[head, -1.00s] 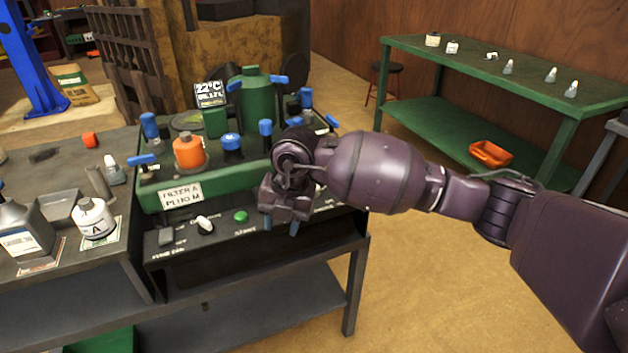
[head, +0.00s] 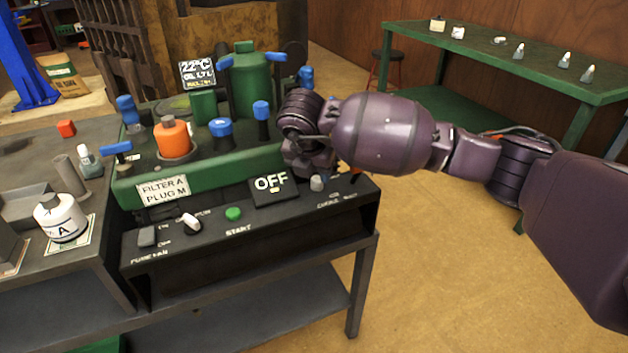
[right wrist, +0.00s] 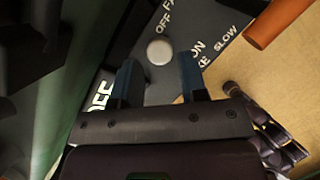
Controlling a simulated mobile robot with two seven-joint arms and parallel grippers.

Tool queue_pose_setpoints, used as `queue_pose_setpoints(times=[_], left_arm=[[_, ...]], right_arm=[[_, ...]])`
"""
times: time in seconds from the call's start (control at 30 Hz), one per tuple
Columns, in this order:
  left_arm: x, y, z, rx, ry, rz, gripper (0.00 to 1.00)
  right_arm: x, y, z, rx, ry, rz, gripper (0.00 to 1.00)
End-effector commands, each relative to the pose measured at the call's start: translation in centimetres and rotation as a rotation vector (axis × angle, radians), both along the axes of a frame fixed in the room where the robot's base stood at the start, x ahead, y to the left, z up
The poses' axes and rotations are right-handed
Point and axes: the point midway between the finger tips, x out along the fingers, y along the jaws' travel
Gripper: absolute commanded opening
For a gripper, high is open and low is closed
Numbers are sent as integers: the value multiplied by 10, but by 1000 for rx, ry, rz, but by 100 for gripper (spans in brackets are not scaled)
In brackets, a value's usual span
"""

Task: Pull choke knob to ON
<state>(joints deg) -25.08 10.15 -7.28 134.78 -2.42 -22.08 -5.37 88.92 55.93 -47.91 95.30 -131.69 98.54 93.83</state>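The choke knob is a small pale grey round knob (head: 317,183) on the black front panel, right of the OFF display (head: 272,185). In the right wrist view the knob (right wrist: 160,51) is seen from above, with ON and OFF lettering around it. My right gripper (right wrist: 158,82) is open, its two blue-tipped fingers apart. The knob appears just beyond the gap between the fingertips, and no contact shows. In the head view my right gripper (head: 308,158) is above and behind the panel, with its fingertips hidden. My left gripper is not in view.
The panel (head: 170,262) also has a white knob (head: 191,222), a green START button (head: 233,213) and a dark switch (head: 147,236). A white bottle (head: 60,218) is at left. Floor right of the bench is clear.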

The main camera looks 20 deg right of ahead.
Motion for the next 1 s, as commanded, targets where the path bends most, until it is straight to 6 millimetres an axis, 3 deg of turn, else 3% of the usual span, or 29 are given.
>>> queue_pose_setpoints(times=[0.03,0.2,0.6,0.63,0.87,1.0], left_arm=[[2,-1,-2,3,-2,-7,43],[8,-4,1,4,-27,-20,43],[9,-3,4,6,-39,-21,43],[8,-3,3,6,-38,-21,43],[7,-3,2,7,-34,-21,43],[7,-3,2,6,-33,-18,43]], right_arm=[[2,-2,-13,-1,7,0,40],[7,-6,-26,1,5,1,40],[9,-8,-27,1,-2,2,40],[9,-8,-27,0,-2,2,38],[9,-8,-28,0,-2,2,3],[9,-8,-28,1,-1,2,0]])
